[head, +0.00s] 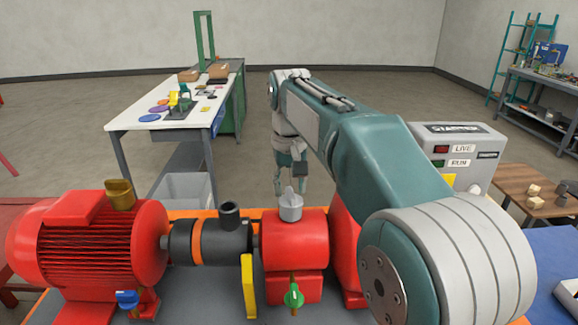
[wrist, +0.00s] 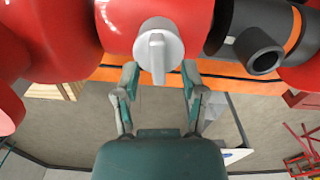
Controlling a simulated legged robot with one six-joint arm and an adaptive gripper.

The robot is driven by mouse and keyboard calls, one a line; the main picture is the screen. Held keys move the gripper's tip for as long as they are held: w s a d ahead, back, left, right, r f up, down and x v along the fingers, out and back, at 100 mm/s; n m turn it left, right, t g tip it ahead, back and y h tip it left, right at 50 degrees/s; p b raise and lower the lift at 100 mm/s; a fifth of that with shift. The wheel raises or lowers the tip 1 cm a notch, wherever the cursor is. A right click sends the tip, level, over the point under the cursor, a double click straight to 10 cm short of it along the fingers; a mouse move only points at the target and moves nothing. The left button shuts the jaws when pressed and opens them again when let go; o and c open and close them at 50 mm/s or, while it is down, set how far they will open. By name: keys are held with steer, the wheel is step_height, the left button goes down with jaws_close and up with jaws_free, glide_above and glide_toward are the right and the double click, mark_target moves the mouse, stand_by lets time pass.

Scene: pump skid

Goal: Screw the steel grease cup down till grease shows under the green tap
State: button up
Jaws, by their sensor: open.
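The steel grease cup (head: 290,208), a grey cap with an upright wing, sits on top of the red pump housing (head: 296,240). The green tap (head: 294,297) is low on the front of that housing; any grease under it is too small to tell. My gripper (head: 290,178) is open and empty, just behind the cup in the head view. In the wrist view the grease cup (wrist: 158,45) is ahead of my gripper (wrist: 160,72), with the end of its wing between the two fingertips in the picture. I see no finger touching it. The green tap is hidden there.
A brass cup (head: 119,193) tops the red motor (head: 90,245), with a blue tap (head: 127,299) below. A dark coupling with a short pipe (head: 229,215) and a yellow lever (head: 249,285) stand left of the housing. A grey starter box (head: 458,150) is at right.

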mark_target(289, 190)
step_height(289, 190, up, 11)
stand_by(0.5)
steer(key=shift+w+f, duration=0.1)
steer(key=shift+f, duration=0.05)
stand_by(0.8)
